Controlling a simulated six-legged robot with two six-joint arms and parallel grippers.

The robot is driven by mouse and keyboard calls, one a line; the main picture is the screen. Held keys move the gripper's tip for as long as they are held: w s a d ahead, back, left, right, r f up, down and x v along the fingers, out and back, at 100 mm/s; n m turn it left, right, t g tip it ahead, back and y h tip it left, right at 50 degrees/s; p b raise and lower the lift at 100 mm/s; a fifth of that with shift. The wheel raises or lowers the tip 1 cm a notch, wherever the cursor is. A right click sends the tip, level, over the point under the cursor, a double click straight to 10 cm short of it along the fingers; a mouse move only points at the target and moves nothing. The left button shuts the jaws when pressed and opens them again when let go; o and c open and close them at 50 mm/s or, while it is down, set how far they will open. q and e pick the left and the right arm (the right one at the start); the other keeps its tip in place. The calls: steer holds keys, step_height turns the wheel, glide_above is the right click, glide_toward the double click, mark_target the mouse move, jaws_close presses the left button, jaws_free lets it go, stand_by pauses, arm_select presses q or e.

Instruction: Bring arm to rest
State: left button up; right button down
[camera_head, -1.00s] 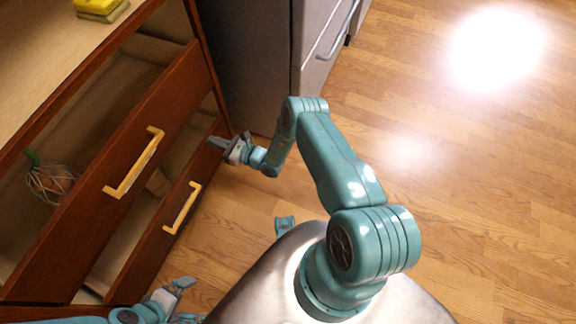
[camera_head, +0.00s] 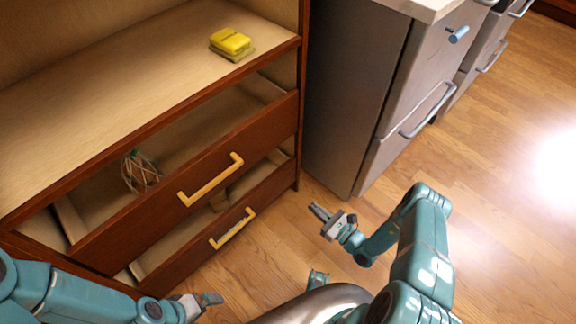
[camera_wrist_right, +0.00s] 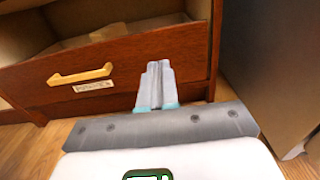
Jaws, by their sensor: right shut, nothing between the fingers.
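My right arm is teal and reaches in from the lower right of the head view. Its right gripper (camera_head: 319,212) is shut and empty, over the floor just right of the cabinet's front corner. In the right wrist view the two grey fingers (camera_wrist_right: 155,82) lie together, with a drawer front behind them. My left gripper (camera_head: 208,299) is at the bottom of the head view, in front of the lower drawer. Its fingers are small and seen at an angle, so I cannot tell whether they are open.
A wooden cabinet has a pulled-out upper drawer (camera_head: 255,135) and lower drawer (camera_head: 190,262), with yellow handles. A wire-like item (camera_head: 140,172) lies in the upper drawer. Yellow sponges (camera_head: 231,42) sit on the shelf. Floor (camera_head: 500,220) further right is clear.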

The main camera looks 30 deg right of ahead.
steer(key=s+a+r+n+g+y, duration=0.1)
steer(key=s+a+n+g+y, duration=0.35)
steer(key=a+n+g, duration=0.35)
steer(key=s+a+r+n+g+y, duration=0.2)
steer(key=s+a+n+g+y, duration=0.3)
steer(key=a, duration=0.5)
steer(key=s+n+g+h, duration=0.8)
steer(key=s+n+h, duration=0.1)
steer(key=n, duration=0.1)
steer(key=w+r+n+t+h+p, duration=0.2)
steer(key=w+r+n+t+p, duration=0.2)
steer(key=r+p, duration=2.4)
step_height(320, 180, up, 6)
steer(key=n, duration=0.3)
steer(key=shift+n+p, duration=0.3)
